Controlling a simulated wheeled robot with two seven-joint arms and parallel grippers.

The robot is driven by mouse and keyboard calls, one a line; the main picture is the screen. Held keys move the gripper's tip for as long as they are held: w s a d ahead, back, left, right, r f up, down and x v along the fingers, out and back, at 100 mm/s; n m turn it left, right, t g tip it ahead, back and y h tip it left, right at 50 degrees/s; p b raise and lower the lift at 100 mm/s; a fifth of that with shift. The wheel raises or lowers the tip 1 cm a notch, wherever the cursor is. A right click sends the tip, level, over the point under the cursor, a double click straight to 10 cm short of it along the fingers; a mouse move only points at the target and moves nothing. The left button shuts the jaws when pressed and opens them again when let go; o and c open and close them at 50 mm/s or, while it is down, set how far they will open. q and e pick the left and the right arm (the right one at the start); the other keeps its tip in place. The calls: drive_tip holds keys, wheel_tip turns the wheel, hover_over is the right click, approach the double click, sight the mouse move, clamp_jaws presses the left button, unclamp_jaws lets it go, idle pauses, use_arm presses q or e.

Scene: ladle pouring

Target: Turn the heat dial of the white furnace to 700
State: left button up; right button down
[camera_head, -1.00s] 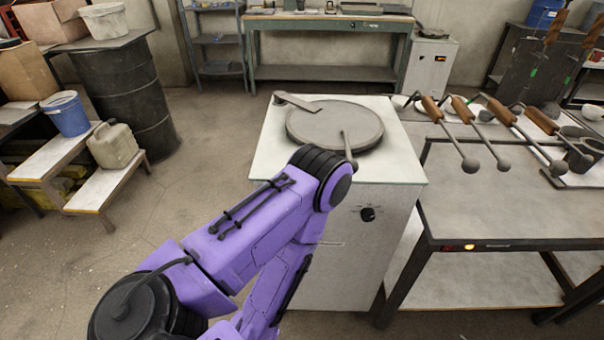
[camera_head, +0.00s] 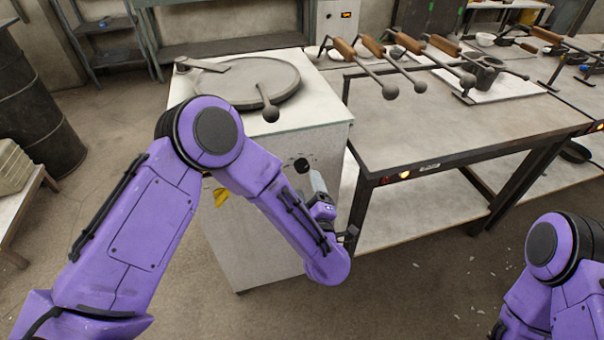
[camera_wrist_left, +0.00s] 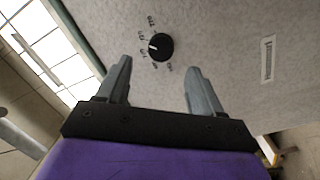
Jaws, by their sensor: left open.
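The white furnace (camera_head: 255,258) stands left of the middle in the head view, with a round lid on top. Its black heat dial (camera_head: 302,165) is on the front face, just beyond my left gripper (camera_head: 318,185). In the left wrist view the dial (camera_wrist_left: 160,47) lies ahead of my open left gripper (camera_wrist_left: 159,70), roughly between the fingertips in the picture and apart from them. A white pointer mark sits on the dial's left side; the small numbers around it are too blurred to read surely. My right arm shows at the lower right; its gripper is out of view.
A ball-ended rod (camera_head: 268,103) lies over the furnace lid. A metal table (camera_head: 440,125) stands right of the furnace, with several wooden-handled ladles along its back. A dark drum (camera_head: 35,105) stands at the left. The floor in front is clear.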

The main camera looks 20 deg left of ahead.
sight(302, 170)
use_arm(q)
drive_tip(key=x, duration=0.6)
drive_tip(key=shift+s, duration=0.1)
drive_tip(key=c, duration=1.1)
drive_tip(key=shift+o, duration=0.2)
drive_tip(key=shift+f+n, duration=0.1)
drive_tip(key=shift+n, duration=0.2)
drive_tip(key=n+b, duration=0.2)
drive_tip(key=n, duration=0.1)
drive_tip(key=shift+f+n, duration=0.2)
drive_tip(key=shift+n, duration=0.1)
drive_tip(key=shift+n+y+b, duration=0.5)
drive_tip(key=shift+n+b, duration=1.2)
drive_tip(key=shift+n, duration=0.7)
